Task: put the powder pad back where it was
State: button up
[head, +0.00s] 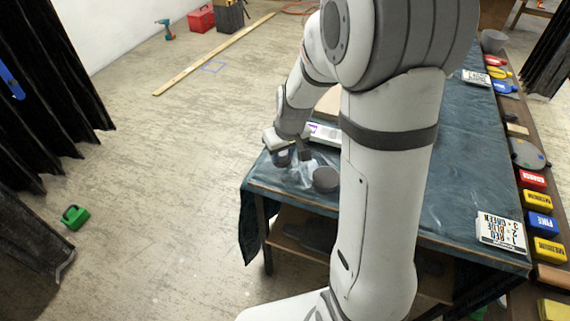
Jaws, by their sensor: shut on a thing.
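My gripper (292,154) is low over the near left corner of the cloth-covered table (458,150). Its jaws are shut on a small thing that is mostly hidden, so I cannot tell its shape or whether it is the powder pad. A round grey piece (326,178) sits on the table just right of and below the gripper, partly behind my arm. Crumpled clear sheeting lies under and beside the gripper. I cannot tell which of these is the powder pad.
A white card with a purple mark (323,131) lies behind the gripper. A printed sign (500,231) lies at the table's right edge. A shelf with coloured blocks, including a blue one (541,224), runs along the right. My arm hides the table's middle.

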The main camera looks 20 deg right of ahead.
aim_at(284, 161)
jog(key=shift+f, duration=2.05)
jog(key=shift+f+b, duration=0.1)
jog(key=shift+b, duration=0.2)
jog(key=o, duration=0.9)
